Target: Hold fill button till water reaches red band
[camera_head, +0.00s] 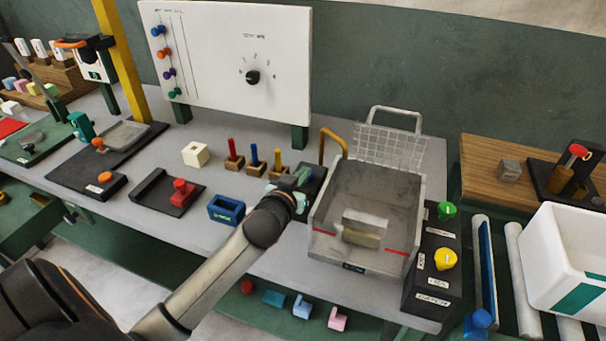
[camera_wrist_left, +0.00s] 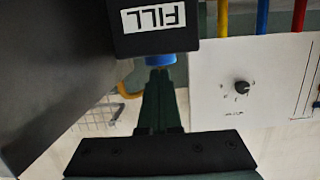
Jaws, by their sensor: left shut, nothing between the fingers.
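The clear-walled tank (camera_head: 328,205) stands on the bench with a wire basket lid (camera_head: 390,147) raised behind it. Red band marks (camera_head: 398,252) show on its front wall, and a pale block (camera_head: 364,228) sits inside. I cannot make out a water level. A black box with a FILL label (camera_wrist_left: 153,17) and a blue button (camera_wrist_left: 160,60) fills the top of the left wrist view. My left gripper (camera_wrist_left: 159,74) is shut and empty, its tips at the blue button; contact is unclear. In the head view my left gripper (camera_head: 298,180) is left of the tank. My right gripper is not in view.
A black control box with green (camera_head: 446,210) and yellow (camera_head: 445,259) buttons stands right of the tank. A white bin (camera_head: 565,255) sits on rollers further right. Colored pegs (camera_head: 254,155) and a blue tray (camera_head: 226,209) lie to the left. A white panel (camera_head: 225,65) stands behind.

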